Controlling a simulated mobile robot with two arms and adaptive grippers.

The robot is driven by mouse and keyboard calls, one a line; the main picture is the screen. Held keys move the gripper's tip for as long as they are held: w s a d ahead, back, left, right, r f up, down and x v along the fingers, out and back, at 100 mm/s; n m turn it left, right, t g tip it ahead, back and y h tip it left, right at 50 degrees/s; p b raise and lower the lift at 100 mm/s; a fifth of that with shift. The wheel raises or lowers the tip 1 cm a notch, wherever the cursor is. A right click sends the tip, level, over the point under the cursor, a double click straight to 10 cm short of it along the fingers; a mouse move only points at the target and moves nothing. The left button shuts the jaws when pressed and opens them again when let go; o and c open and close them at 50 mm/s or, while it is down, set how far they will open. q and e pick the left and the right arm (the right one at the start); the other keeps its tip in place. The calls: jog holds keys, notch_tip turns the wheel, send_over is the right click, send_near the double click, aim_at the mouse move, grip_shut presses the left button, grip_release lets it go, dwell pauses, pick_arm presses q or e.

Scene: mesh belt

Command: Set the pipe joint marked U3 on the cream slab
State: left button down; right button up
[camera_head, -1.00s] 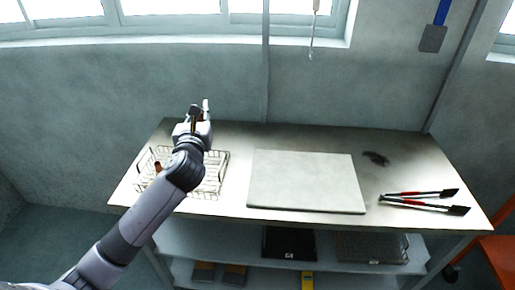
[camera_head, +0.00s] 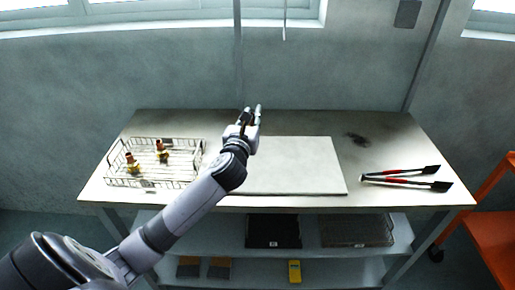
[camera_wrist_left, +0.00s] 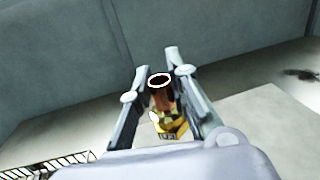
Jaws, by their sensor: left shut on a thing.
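My left gripper (camera_head: 251,113) is over the back left part of the cream slab (camera_head: 305,165), as the head view shows. In the left wrist view the gripper (camera_wrist_left: 160,85) is shut on a pipe joint (camera_wrist_left: 163,104), brown-orange with a dark open end and a yellow lower part. The slab (camera_wrist_left: 270,125) shows below and to the right there. Two similar pipe joints, one at the left (camera_head: 132,163) and one at the right (camera_head: 162,151), stand in the wire basket (camera_head: 150,184). My right gripper is not in view.
The slab's visible top is bare. A wall stands behind the table, and an orange cart (camera_head: 490,215) is at the right.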

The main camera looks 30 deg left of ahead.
pick_arm(q)
notch_tip(320, 180, down, 7)
jog(key=shift+r+b, duration=0.1)
jog(key=shift+b, duration=0.35)
jog(key=shift+f+b, duration=0.45)
jog(key=shift+f, duration=1.45)
jog(key=shift+f, duration=0.15)
jog(key=c, duration=1.5)
grip_release()
jog(key=shift+c, duration=0.2)
